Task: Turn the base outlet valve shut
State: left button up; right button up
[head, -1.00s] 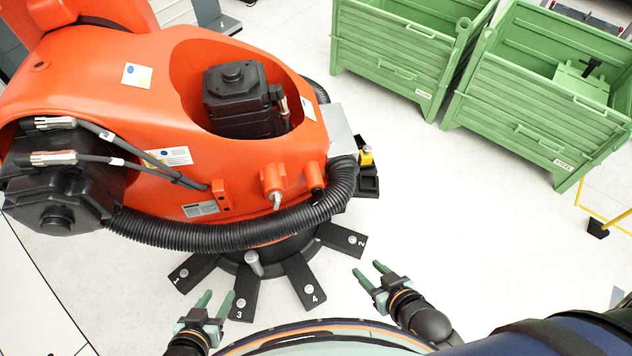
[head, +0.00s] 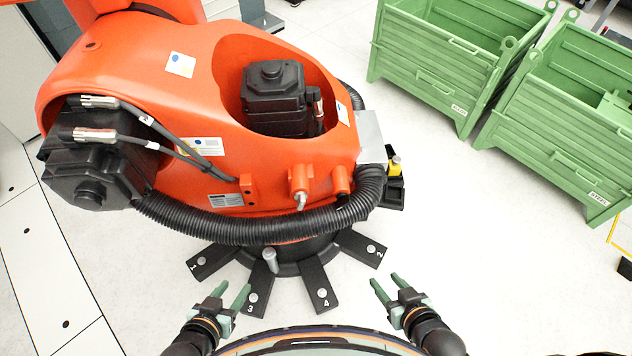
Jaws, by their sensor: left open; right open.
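A large orange industrial robot (head: 215,125) stands in the upper left of the head view on a dark base (head: 290,262) with numbered feet. I cannot tell for sure which part is the base outlet valve. A small yellow part (head: 396,165) shows on a black holder at the base's right side. My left gripper (head: 233,290) is open and empty, in front of foot 3. My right gripper (head: 386,282) is open and empty, in front of foot 2.
A thick black corrugated hose (head: 260,229) curves around the orange robot's front, above the base. Two green crates (head: 450,62) and (head: 560,130) stand at the upper right. The pale floor (head: 470,240) between the base and the crates is clear.

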aim_at(302, 196)
jog(key=j+z, duration=0.55)
jog(key=j, duration=0.5)
jog(key=k+j, duration=0.2)
jog(key=k+j+u, duration=0.1)
jog(key=j, duration=0.3)
jog(key=k, duration=0.1)
